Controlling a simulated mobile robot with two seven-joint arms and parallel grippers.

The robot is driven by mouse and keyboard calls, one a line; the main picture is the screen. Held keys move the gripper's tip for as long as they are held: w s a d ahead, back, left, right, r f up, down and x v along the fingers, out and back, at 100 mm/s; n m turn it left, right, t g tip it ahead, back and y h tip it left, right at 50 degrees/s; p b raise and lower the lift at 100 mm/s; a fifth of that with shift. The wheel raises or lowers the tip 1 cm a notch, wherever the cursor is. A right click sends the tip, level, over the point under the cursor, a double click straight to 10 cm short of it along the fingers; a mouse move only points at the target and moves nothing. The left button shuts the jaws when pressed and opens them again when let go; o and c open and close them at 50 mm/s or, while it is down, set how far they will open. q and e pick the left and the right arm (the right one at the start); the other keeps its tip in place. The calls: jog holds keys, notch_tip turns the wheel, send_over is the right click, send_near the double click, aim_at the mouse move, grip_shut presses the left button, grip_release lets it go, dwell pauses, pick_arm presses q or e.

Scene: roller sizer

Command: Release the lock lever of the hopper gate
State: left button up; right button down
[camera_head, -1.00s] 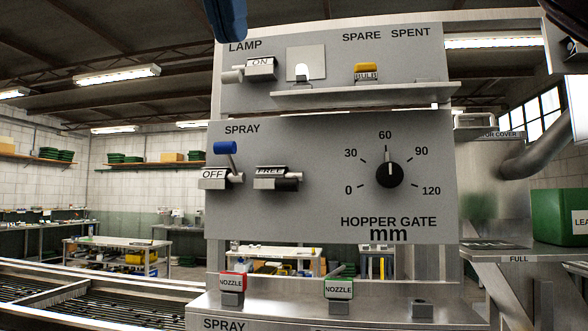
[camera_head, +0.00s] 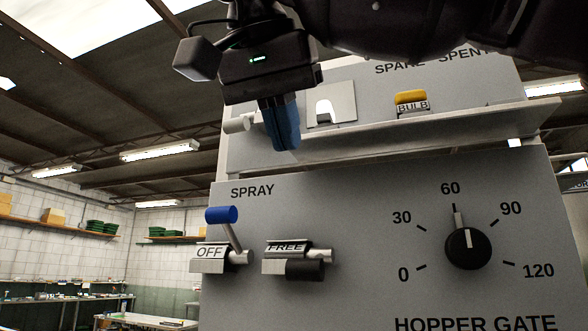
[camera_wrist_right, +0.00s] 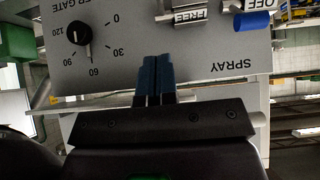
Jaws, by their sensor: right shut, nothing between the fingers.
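The lock lever (camera_head: 305,270) is a short lever with a black grip on the grey panel, left of the hopper gate dial (camera_head: 467,248). Its label plate reads FREE (camera_head: 287,247), and the black grip lies just below the plate. The dial's pointer is near 60. My right gripper (camera_head: 286,145) has blue fingers, shut and empty, pointing down above the lever and apart from it. In the right wrist view, which is upside down, the shut fingers (camera_wrist_right: 157,60) lie in front of the panel, near the FREE plate (camera_wrist_right: 190,16). My left gripper is not in view.
Left of the lock lever is the spray lever (camera_head: 221,215), blue-tipped and raised, with an OFF plate. Above, a ledge (camera_head: 400,130) juts out under the yellow bulb (camera_head: 411,97). My right arm covers the top of the head view.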

send_over(303, 269)
notch_tip(303, 269, down, 7)
jog(key=shift+r+b, duration=0.15)
jog(key=shift+b, duration=0.25)
notch_tip(303, 269, down, 2)
jog(key=shift+f, duration=0.9)
